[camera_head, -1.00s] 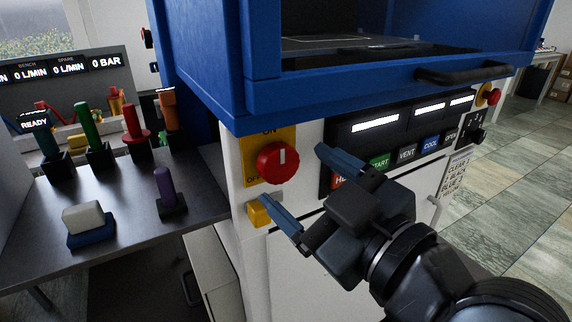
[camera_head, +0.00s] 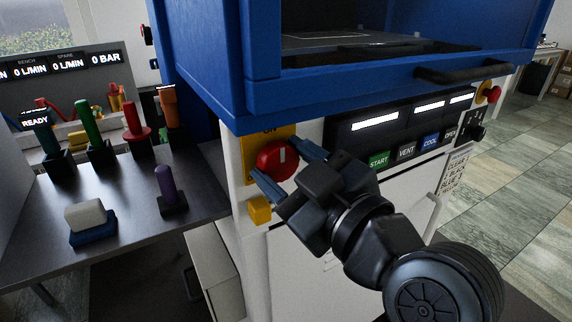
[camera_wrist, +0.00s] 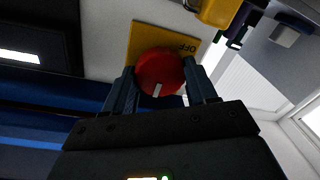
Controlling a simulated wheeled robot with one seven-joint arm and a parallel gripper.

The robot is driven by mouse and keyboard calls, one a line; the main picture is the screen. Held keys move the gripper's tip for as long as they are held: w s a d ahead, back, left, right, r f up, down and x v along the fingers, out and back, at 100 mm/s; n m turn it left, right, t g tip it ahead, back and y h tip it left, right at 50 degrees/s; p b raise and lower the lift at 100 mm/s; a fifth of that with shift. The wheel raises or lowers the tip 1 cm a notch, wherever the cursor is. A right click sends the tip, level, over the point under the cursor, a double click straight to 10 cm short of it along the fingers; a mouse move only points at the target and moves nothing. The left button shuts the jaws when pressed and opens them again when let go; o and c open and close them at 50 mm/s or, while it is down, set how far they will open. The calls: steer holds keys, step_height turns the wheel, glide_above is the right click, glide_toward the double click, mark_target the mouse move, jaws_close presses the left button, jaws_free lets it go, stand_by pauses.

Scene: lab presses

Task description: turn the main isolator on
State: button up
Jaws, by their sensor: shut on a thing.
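The main isolator is a round red knob (camera_head: 272,162) with a short white mark, on a yellow plate (camera_head: 250,155) on the front of the press. ON is printed above the knob in the head view. The white mark stands about upright there, on the upper part of the knob. In the wrist view the knob (camera_wrist: 158,70) sits between my two fingers, and OFF shows on the plate (camera_wrist: 188,45) beyond it. My gripper (camera_head: 278,158) is shut on the knob, one finger at its lower left and one at its upper right.
A yellow block (camera_head: 259,210) is just below the plate. The blue press frame (camera_head: 330,100) overhangs above. A button panel (camera_head: 400,140) lies to the right. A bench (camera_head: 120,215) with several coloured handles stands to the left.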

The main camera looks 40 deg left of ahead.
steer(key=c, duration=0.4)
steer(key=shift+m, duration=0.4)
steer(key=m+p, duration=0.1)
steer(key=m, duration=0.2)
steer(key=shift+m, duration=0.4)
steer(key=m+p, duration=0.2)
steer(key=m, duration=0.1)
steer(key=shift+m, duration=0.4)
steer(key=m+t+p, duration=0.1)
steer(key=m+p, duration=0.2)
steer(key=m, duration=0.2)
steer(key=shift+m, duration=0.4)
steer(key=shift+f+m+p, duration=0.1)
steer(key=shift+m+p, duration=1.45)
steer(key=shift+m, duration=0.75)
steer(key=shift+t, duration=0.4)
